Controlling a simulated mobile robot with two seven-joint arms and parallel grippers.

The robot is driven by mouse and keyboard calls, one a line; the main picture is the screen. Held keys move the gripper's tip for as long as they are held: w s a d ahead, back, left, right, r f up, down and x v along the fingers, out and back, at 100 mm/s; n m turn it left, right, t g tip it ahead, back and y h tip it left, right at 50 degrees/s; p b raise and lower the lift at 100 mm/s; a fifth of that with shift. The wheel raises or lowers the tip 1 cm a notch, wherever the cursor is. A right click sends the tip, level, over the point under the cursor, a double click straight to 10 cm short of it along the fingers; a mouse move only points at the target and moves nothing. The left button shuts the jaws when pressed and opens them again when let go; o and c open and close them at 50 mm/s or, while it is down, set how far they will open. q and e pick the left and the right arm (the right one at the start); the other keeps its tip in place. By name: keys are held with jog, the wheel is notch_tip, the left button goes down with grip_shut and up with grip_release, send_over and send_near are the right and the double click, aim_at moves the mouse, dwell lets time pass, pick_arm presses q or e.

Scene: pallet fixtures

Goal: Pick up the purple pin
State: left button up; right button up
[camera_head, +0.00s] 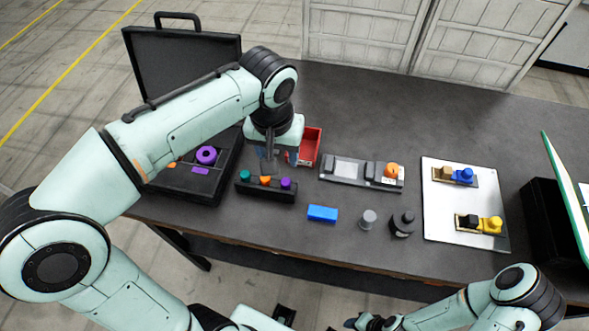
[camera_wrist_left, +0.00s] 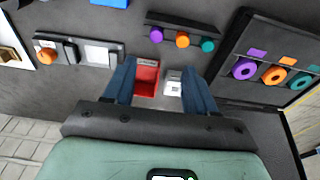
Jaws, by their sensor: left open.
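The purple pin (camera_head: 286,184) stands at the right end of a black pin rack (camera_head: 262,194), beside an orange pin (camera_head: 265,181) and a teal pin (camera_head: 245,176). In the left wrist view the purple pin (camera_wrist_left: 156,35) is at the left end of the rack, with the orange pin (camera_wrist_left: 182,40) and the teal pin (camera_wrist_left: 207,45) beside it. My left gripper (camera_head: 269,164) is above the table just behind the rack, open and empty, apart from the pins. Its two blue fingers (camera_wrist_left: 160,68) are spread. My right gripper (camera_head: 366,322) is at the bottom edge, partly cut off.
An open black case (camera_head: 190,180) with a purple ring (camera_head: 206,155) lies left of the rack. A red bin (camera_head: 310,146) is behind it. A grey fixture (camera_head: 345,173), a blue block (camera_head: 322,213), a grey peg (camera_head: 368,219) and a white board (camera_head: 440,215) are to the right.

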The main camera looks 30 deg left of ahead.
pick_arm(q)
send_over(286, 181)
jog(key=s, duration=0.2)
jog(key=f+b, duration=0.1)
jog(key=f, duration=0.6)
jog(key=shift+a+f, duration=0.1)
jog(key=shift+a, duration=0.1)
jog(key=shift+w+d+f, duration=0.1)
jog(key=shift+w+f, duration=0.2)
jog(key=shift+f, duration=0.65)
jog(key=shift+w+d+f, duration=0.1)
jog(key=shift+w+f, duration=0.15)
jog(key=shift+f, duration=0.7)
jog(key=shift+w+f, duration=0.3)
jog(key=shift+f, duration=0.65)
grip_shut()
